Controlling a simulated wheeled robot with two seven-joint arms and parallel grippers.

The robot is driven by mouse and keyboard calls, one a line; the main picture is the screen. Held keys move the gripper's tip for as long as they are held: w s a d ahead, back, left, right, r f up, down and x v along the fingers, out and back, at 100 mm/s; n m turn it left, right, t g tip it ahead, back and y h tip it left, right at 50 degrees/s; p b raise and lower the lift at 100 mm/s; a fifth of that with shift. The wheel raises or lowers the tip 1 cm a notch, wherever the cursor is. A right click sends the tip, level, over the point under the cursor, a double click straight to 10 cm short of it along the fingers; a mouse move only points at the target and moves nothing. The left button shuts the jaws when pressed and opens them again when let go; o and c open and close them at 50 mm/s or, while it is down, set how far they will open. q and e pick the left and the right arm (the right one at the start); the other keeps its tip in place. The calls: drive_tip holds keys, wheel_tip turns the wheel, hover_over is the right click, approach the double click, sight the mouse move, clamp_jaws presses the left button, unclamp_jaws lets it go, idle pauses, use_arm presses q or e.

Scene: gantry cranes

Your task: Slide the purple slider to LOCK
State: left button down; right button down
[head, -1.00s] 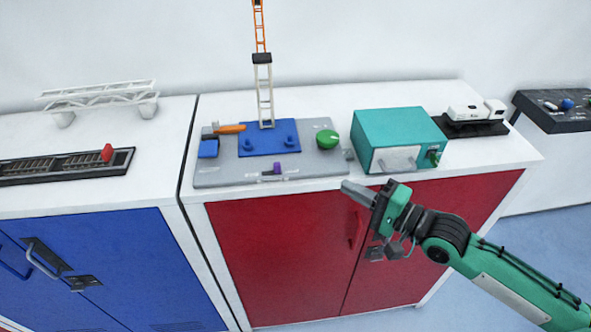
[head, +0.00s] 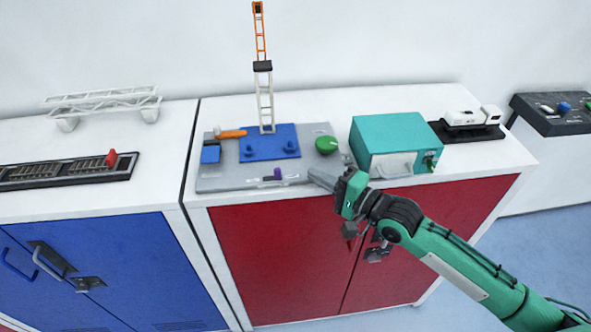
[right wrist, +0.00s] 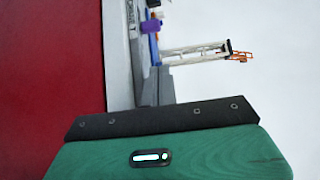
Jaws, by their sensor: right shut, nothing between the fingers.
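The purple slider (head: 277,174) sits in a slot near the front edge of the grey control panel (head: 225,179), about mid-slot. It also shows in the right wrist view (right wrist: 150,26). The lettering beside the slot is too small to read. My right gripper (head: 314,175) is shut and empty. Its fingertips are at the panel's front right corner, to the right of the slider and apart from it. In the right wrist view its grey fingers (right wrist: 158,85) point towards the slider. My left gripper is not in view.
On the panel are a blue plate (head: 285,148) bearing a crane tower (head: 265,100), an orange handle (head: 232,134) and a green knob (head: 326,144). A teal box (head: 385,135) stands to the right. Red cabinet doors (head: 270,250) are below the counter's front edge.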

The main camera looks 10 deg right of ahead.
sight(277, 174)
drive_tip(key=a, duration=0.2)
drive_tip(key=w+a+p, duration=0.1)
drive_tip(key=shift+w+a+r, duration=0.1)
drive_tip(key=shift+a, duration=0.25)
drive_tip(key=shift+a+p, duration=0.5)
drive_tip(key=shift+a, duration=0.25)
drive_tip(key=shift+a, duration=0.1)
drive_tip(key=shift+a+p, duration=0.3)
drive_tip(key=shift+a, duration=0.05)
drive_tip(key=shift+a+p, duration=0.4)
drive_tip(key=shift+a, duration=0.6)
